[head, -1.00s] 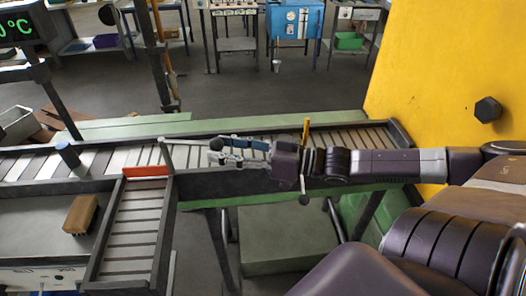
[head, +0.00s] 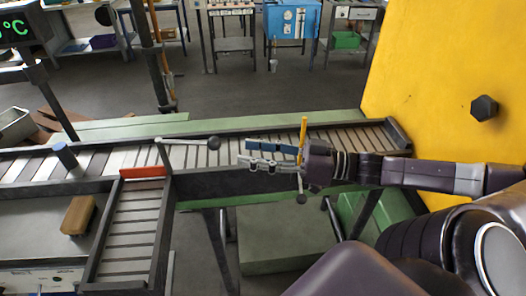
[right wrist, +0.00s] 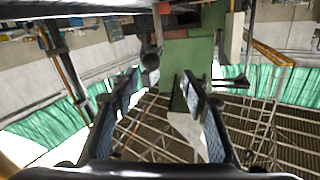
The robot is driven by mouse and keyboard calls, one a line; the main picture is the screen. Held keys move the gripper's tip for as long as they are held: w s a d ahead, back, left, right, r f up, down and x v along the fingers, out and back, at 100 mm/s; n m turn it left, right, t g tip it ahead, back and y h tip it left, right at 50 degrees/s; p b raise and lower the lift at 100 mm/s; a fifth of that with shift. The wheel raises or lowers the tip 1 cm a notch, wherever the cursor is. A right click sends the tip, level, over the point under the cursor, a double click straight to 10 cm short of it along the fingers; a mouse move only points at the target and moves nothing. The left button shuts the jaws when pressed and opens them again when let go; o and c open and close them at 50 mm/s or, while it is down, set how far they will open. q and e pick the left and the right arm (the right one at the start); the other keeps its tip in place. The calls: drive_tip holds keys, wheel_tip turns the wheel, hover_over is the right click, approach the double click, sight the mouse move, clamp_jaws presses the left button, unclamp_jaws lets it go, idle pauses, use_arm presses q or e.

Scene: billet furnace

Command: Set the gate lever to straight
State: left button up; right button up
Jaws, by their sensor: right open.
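The gate lever (head: 188,142) is a light rod with a black ball knob at its right end. It runs to the right from the top of a short post (head: 163,155) on the conveyor's near rail. A red gate plate (head: 142,172) lies across the mouth of the side chute below the post. My right gripper (head: 243,155) is open and empty, over the conveyor just right of the knob and apart from it. In the right wrist view the dark knob (right wrist: 150,60) shows beyond the open fingers (right wrist: 160,95). My left gripper is out of view.
The roller conveyor (head: 350,140) runs across the view, with the side chute (head: 130,220) branching toward me. A brown block (head: 78,214) lies on the table left of the chute. A blue-topped post (head: 66,155) stands at the left. A yellow wall (head: 440,80) bounds the right.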

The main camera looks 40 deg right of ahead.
drive_tip(key=shift+v, duration=1.05)
drive_tip(key=shift+w+f, duration=0.1)
